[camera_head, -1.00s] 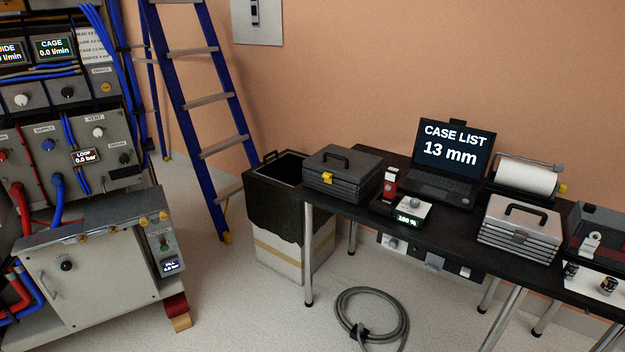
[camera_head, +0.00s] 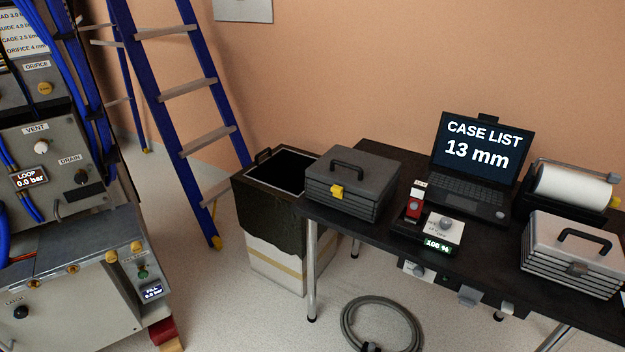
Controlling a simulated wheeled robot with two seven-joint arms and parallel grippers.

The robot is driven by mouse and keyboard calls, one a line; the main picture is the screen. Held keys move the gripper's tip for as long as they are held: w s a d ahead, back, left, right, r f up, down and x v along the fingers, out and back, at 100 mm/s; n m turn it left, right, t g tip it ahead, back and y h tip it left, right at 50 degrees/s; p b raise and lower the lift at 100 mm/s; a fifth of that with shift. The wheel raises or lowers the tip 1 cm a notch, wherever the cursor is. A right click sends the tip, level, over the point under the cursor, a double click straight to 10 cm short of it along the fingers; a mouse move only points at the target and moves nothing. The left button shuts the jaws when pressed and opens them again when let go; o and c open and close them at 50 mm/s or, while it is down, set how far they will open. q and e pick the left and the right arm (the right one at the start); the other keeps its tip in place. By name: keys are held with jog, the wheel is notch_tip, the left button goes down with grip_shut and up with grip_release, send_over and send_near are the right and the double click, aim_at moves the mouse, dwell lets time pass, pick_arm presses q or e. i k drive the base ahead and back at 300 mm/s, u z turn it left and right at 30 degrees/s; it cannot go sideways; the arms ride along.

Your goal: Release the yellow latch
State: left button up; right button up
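The yellow latch (camera_head: 337,191) sits on the front face of a dark grey toolbox (camera_head: 371,187). The toolbox stands at the left end of the black table, its lid down and its black handle on top. The latch looks fastened across the lid seam, though it is small in the picture. Neither of my grippers shows in the head view.
The black table (camera_head: 384,221) also holds a laptop (camera_head: 473,142), a red device (camera_head: 414,205), a silver toolbox (camera_head: 574,250) and a paper roll (camera_head: 572,188). A black-topped bin (camera_head: 270,212), a blue ladder (camera_head: 166,110) and a grey panel cabinet (camera_head: 75,290) stand left. A coiled hose (camera_head: 383,305) lies on the floor.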

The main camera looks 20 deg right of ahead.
aim_at(337, 190)
jog(key=z, duration=0.5)
jog(key=i, duration=0.85)
jog(key=z, duration=0.7)
